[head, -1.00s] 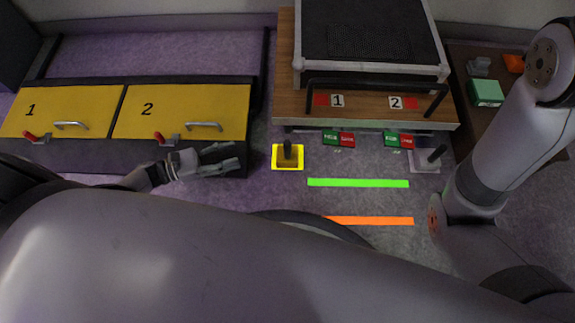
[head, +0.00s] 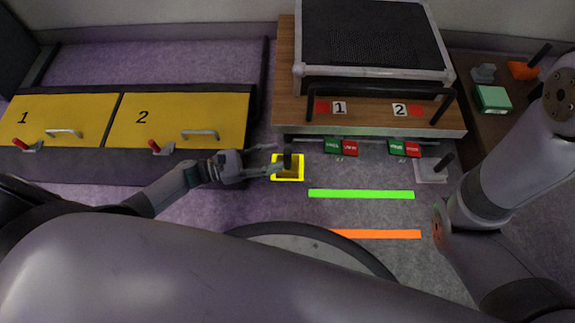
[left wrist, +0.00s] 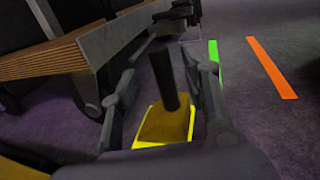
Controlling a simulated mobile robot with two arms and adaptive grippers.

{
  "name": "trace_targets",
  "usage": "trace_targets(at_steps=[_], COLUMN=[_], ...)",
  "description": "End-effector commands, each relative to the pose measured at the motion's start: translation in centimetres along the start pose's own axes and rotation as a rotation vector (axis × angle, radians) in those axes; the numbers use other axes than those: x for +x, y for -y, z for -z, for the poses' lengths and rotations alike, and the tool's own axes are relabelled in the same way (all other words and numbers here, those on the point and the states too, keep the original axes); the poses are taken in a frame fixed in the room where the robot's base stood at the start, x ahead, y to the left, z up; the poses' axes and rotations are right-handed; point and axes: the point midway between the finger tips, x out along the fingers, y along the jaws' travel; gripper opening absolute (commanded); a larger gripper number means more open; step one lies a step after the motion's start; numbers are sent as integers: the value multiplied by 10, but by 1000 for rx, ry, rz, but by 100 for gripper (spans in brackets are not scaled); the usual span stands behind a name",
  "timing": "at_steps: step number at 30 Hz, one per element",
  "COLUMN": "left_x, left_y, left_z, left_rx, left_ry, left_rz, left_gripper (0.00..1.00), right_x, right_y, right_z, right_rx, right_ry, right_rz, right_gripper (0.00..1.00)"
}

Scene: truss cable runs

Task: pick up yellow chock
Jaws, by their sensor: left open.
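Contact with the fingers cannot be told. My right gripper is out of view.
The wooden cart (head: 290,85) carries a large case (head: 370,32) behind a black rail. Another chock (head: 432,170) with a dark handle sits at its right end. Yellow numbered doors (head: 178,122) stand at left. Green (head: 362,194) and orange (head: 380,234) strips mark open floor.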

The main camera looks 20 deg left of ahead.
Motion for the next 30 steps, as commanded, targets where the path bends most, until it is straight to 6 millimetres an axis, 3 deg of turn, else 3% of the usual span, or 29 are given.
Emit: trace_targets(at_steps=[9,18,30], left_x=[44,48,48], left_y=[2,2,2], left_z=[2,1,1], left_rx=[0,-2,-2], left_ry=[2,1,1], left_rz=[2,1,1], left_gripper=[43,42,15], right_x=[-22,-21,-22], right_y=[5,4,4], right_z=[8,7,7], right_rx=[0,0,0], right_ry=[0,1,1], right_rz=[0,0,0], right_gripper=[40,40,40])
